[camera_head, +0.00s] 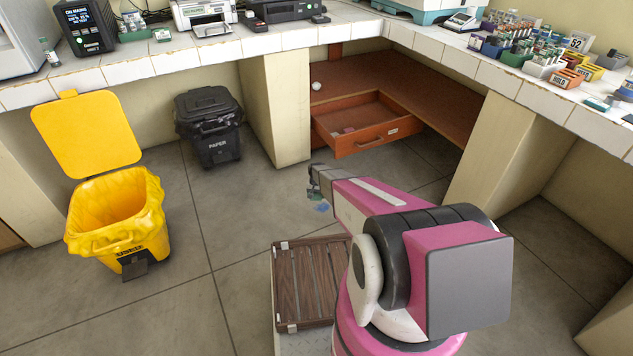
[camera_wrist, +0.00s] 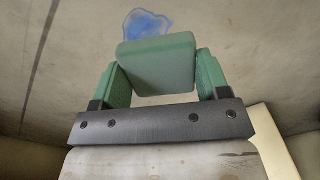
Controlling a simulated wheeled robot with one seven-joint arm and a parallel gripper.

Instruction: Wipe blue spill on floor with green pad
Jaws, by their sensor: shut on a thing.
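The blue spill (camera_wrist: 146,22) lies on the grey floor, a small irregular patch. It also shows in the head view (camera_head: 322,207), just below the end of my arm. The green pad (camera_wrist: 158,62) is a rounded block held between the two green fingers of my gripper (camera_wrist: 157,75), which is shut on it. In the wrist view the pad covers the lower part of the spill. I cannot tell whether the pad touches the floor. In the head view my gripper (camera_head: 314,182) is small and partly hidden by my arm.
A yellow bin (camera_head: 120,220) with its lid raised stands at the left. A black paper bin (camera_head: 211,130) stands behind it. An open brown drawer (camera_head: 372,138) juts out below the tiled counter (camera_head: 245,45).

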